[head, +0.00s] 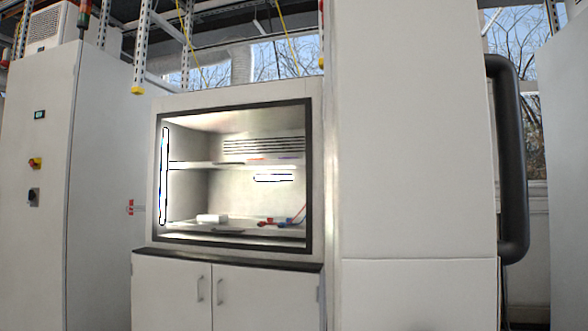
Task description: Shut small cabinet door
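The small cabinet (152,170) stands left of the middle, pale with a black-framed front. Through the frame I see a lit inside with shelves (190,165), a white object (211,218) and red and blue connectors with wires (282,221). I cannot tell whether glass covers the front, and no swung-out door is clear. Below a dark ledge (228,258), two white lower doors, left (172,292) and right (262,297), look shut. Each has an upright handle near their shared seam. My gripper is not in view.
A tall white cabinet (410,130) stands close on the right, with a thick black tube (512,155) at its side. A grey control cabinet (38,190) with switches stands on the left. Metal framing (150,30) and windows are behind. The floor is not visible.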

